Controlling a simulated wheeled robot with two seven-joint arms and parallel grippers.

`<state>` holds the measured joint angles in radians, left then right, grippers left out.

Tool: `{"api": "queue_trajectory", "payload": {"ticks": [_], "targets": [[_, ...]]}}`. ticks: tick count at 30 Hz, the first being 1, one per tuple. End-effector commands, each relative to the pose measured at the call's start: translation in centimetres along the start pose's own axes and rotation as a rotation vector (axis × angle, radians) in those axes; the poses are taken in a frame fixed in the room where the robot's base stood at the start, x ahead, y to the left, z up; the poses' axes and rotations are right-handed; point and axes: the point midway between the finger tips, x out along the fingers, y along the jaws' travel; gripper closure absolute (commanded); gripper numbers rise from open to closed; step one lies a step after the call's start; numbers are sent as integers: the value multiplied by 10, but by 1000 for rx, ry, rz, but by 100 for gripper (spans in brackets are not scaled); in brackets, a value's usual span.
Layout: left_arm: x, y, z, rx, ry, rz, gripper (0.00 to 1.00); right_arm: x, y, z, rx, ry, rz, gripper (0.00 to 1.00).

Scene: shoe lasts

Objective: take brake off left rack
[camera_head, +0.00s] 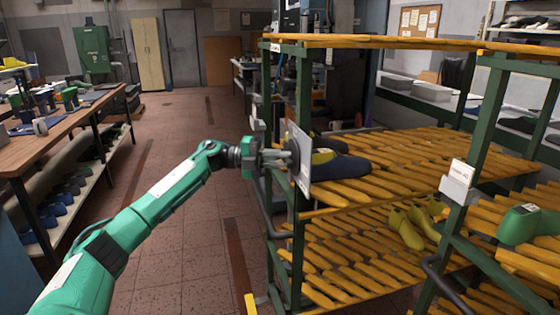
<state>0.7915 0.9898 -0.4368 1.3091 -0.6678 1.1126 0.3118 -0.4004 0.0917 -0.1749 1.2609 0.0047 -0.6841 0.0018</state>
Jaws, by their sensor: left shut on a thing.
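The left rack (297,215) has green posts and yellow slatted shelves and stands in the middle of the head view. A white plate (303,172) stands upright at its near-left post. My left gripper (284,157) is at the left face of this plate, its fingers shut on a small part there. I take that part to be the brake, but the fingers hide most of it and I cannot make out its shape. My right gripper is not in view.
Dark blue and yellow-green lasts (343,165) lie on the rack's upper shelf, yellow ones (406,229) lower down. Another rack's post (470,150) with a white box stands at right. A workbench (66,135) runs along the left. The tiled floor (180,140) between is clear.

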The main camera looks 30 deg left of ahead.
Motion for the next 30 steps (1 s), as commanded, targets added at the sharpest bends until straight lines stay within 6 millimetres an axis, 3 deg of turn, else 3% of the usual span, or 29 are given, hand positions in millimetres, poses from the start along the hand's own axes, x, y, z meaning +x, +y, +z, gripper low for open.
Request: {"api": "queue_trajectory", "payload": {"ticks": [11, 12, 15, 25, 30], "targets": [[1, 2, -1, 4, 3, 6, 100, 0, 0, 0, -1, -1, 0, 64], [1, 2, -1, 4, 3, 6, 77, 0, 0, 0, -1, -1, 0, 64], [0, 2, -1, 4, 3, 5, 61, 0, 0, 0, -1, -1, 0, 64], [-3, 2, 0, 3, 0, 4, 61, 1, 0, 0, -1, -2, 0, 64], [-27, 4, 0, 2, -2, 6, 61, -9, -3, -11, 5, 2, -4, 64]]}}
